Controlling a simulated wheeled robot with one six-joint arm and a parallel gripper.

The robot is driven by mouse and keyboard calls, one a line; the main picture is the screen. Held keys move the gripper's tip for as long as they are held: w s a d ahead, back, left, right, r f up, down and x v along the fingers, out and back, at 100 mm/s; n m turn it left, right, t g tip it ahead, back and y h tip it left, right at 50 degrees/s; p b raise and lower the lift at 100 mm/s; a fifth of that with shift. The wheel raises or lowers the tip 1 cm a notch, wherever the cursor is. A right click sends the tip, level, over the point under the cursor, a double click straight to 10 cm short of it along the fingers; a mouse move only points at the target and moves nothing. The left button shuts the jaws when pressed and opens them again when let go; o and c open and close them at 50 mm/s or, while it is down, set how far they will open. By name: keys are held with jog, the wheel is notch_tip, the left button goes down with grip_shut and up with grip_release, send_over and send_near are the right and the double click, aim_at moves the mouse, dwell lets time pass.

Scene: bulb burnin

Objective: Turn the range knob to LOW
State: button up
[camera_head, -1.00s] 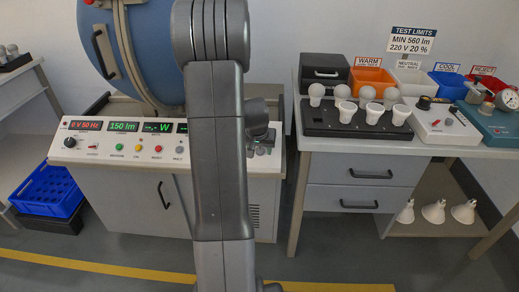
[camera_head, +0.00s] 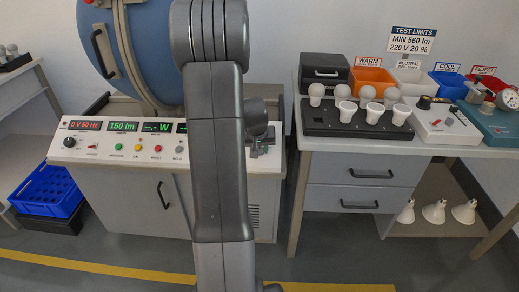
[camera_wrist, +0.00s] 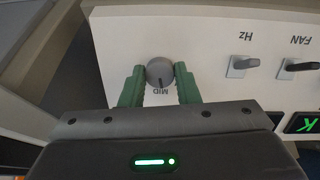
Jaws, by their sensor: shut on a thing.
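The range knob (camera_wrist: 159,71) is a round grey knob on the white panel in the wrist view. Its dark pointer line points toward the label MID (camera_wrist: 161,91), which reads upside down here. The two green fingers of my gripper (camera_wrist: 160,80) stand on either side of the knob, shut on it. No LOW label shows; the gripper body covers the area below. In the head view my gripper (camera_head: 263,140) is at the right end of the console, and my arm hides part of this region.
Beside the knob are an Hz switch (camera_wrist: 238,66) and a FAN switch (camera_wrist: 298,66). The white console (camera_head: 110,150) carries displays and coloured buttons. A table (camera_head: 345,146) with bulbs and bins stands to the right; a floor gap lies between.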

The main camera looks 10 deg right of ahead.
jog(key=n, duration=0.4)
jog(key=shift+b, duration=0.3)
jog(key=shift+n+h, duration=0.3)
jog(key=shift+n, duration=1.6)
jog(key=o, duration=1)
jog(key=shift+c, duration=0.2)
jog(key=p+v, duration=0.2)
jog(key=v, duration=1.1)
jog(key=shift+s+r+p, duration=0.2)
jog(key=shift+s+p, duration=0.1)
jog(key=shift+s, duration=0.15)
